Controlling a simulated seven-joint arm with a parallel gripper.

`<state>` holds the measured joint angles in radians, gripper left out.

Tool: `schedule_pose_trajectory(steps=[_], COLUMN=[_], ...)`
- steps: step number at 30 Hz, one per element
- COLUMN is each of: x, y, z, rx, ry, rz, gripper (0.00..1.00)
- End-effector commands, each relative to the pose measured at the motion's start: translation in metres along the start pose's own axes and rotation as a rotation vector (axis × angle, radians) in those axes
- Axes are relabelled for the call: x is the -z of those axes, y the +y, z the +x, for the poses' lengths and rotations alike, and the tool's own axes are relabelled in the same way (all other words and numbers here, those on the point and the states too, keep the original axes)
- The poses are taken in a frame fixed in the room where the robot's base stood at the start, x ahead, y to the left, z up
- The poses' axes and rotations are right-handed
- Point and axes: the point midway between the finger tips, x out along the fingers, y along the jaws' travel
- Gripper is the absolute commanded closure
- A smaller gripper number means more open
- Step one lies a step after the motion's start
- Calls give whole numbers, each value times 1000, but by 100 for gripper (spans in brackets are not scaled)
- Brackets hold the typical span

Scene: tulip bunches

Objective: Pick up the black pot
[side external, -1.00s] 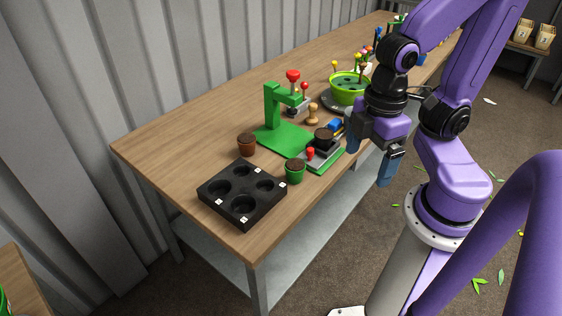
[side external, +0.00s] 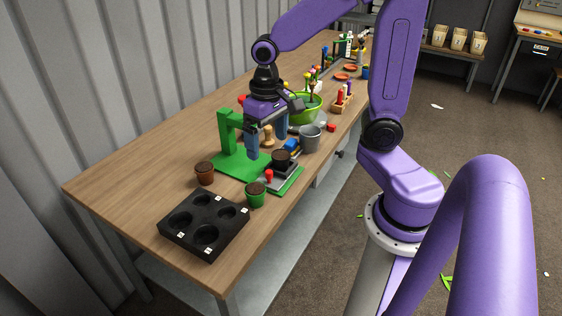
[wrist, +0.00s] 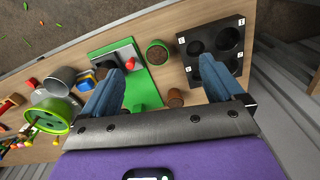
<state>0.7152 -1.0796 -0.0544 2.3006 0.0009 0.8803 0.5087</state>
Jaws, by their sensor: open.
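The black pot (side external: 281,157), filled with dark soil, sits on a grey plate at the front of the green-based press stand. In the wrist view, the black pot (wrist: 105,62) is partly hidden behind the left finger. My gripper (side external: 267,148) points down with its two blue fingers apart and empty. In the side view it hangs above the green base, just behind and left of the black pot. The gripper also shows in the wrist view (wrist: 160,65), its fingers spread wide and the pot not between them.
A green upright (side external: 228,132) stands left of my gripper. A brown pot (side external: 205,174), a green pot (side external: 255,196) and a black tray (side external: 176,238) with round wells lie in front. A grey bucket (side external: 311,138) stands to the right. The table's left part is clear.

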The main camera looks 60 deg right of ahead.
Motion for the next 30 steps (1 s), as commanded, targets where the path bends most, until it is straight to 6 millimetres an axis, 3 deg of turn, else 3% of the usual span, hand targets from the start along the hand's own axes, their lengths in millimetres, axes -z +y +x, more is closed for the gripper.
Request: schedule_pose_trajectory(steps=[6,15,22,30], x=[44,84,95,95], y=[39,110,156,169], z=[6,15,21,34], rx=[-6,-12,-14,-17], ry=[-3,-7,-6,-10], rz=[386,906,1192,1274], gripper=[6,6,6,6])
